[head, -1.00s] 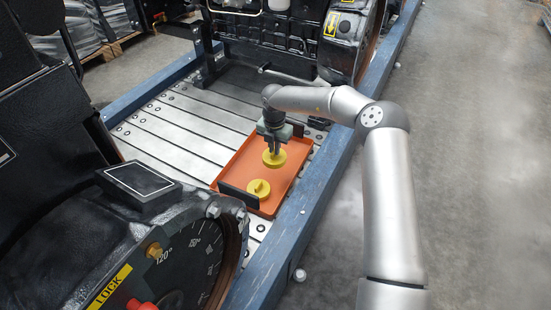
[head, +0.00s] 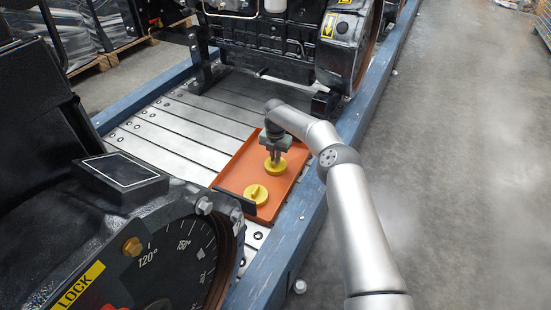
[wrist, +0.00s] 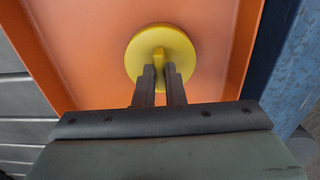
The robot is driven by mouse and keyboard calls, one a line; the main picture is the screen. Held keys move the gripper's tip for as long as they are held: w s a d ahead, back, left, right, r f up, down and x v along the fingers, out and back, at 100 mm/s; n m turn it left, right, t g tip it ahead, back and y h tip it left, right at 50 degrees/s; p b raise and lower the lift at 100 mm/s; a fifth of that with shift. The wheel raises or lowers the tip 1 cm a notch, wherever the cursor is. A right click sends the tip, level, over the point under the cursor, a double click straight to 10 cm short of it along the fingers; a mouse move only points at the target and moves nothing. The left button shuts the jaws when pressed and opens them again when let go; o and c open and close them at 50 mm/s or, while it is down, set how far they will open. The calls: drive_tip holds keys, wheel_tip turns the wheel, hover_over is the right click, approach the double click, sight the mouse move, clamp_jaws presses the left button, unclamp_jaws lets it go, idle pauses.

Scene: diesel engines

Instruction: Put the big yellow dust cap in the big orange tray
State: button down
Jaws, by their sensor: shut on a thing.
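The big orange tray (head: 236,178) lies on the slatted metal platform, and it fills much of the wrist view (wrist: 85,50). My gripper (head: 275,156) points down over the tray's middle. It is shut on the raised rib of the big yellow dust cap (head: 276,167), which also shows in the wrist view (wrist: 175,48). The cap is flat and level inside the tray's outline; I cannot tell whether it touches the tray floor. A second yellow cap (head: 256,195) with a rib lies in the tray's near part, apart from the held one.
A blue frame rail (head: 301,214) runs close along the tray's right side. A black engine with a dial (head: 180,255) stands at the near left, another engine (head: 270,50) at the back. The slatted platform (head: 170,135) is bare left of the tray.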

drive_tip(key=c, duration=1.5)
unclamp_jaws()
drive_tip(key=shift+r, duration=0.1)
wheel_tip(320, 180, up, 12)
drive_tip(key=p, duration=0.4)
